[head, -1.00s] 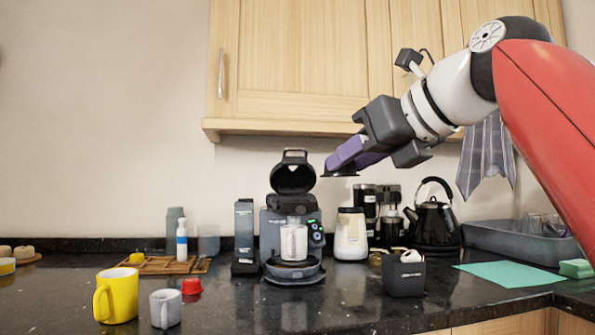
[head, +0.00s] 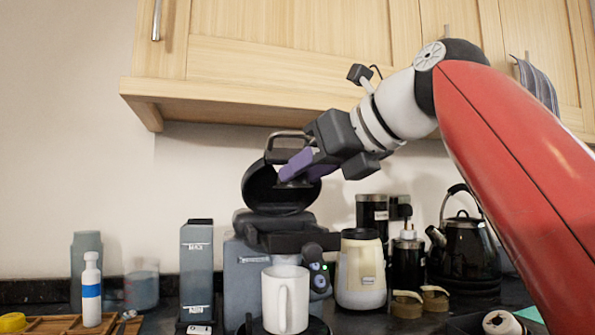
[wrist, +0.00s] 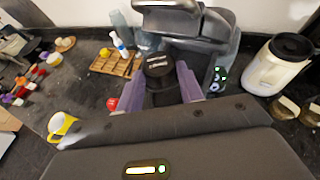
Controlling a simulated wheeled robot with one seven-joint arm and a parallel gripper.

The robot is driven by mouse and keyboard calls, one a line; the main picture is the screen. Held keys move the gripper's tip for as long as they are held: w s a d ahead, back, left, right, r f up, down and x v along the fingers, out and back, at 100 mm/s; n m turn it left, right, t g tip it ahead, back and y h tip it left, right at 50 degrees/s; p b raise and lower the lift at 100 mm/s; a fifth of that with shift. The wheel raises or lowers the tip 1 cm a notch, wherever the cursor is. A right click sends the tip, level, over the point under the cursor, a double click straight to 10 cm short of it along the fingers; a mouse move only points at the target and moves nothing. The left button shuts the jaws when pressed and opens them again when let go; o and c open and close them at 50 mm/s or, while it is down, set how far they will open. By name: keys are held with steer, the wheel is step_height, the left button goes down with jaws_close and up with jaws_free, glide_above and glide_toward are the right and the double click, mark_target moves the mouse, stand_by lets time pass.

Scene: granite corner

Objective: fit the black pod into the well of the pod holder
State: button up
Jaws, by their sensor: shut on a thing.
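My gripper (head: 298,172) is shut on the black pod (wrist: 159,66), which shows between the purple fingers in the wrist view, its round top facing the camera. In the head view the pod is a dark shape at the fingertips, hard to separate from the raised lid (head: 262,192) behind it. The coffee machine (head: 244,275) stands below with its lid open. Its dark pod holder (head: 285,240) juts out at the front, below my fingertips. The pod is held above the holder, apart from it. The well's inside is hidden in the head view.
A white mug (head: 285,300) stands under the holder. A dark grey box (head: 197,270) is left of the machine; a cream canister (head: 361,272) and a black kettle (head: 468,255) are to its right. The wooden cabinet (head: 300,80) hangs above my gripper.

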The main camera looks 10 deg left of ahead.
stand_by(0.4)
steer(key=shift+s+d+f+b, duration=0.1)
steer(key=shift+d+f+b, duration=0.05)
steer(key=shift+b, duration=0.25)
step_height(320, 180, down, 5)
steer(key=b, duration=0.4)
steer(key=shift+p, duration=0.3)
stand_by(1.7)
steer(key=shift+f+b, duration=0.8)
steer(key=shift+f, duration=0.25)
steer(key=o, duration=1.3)
steer(key=shift+r, duration=0.1)
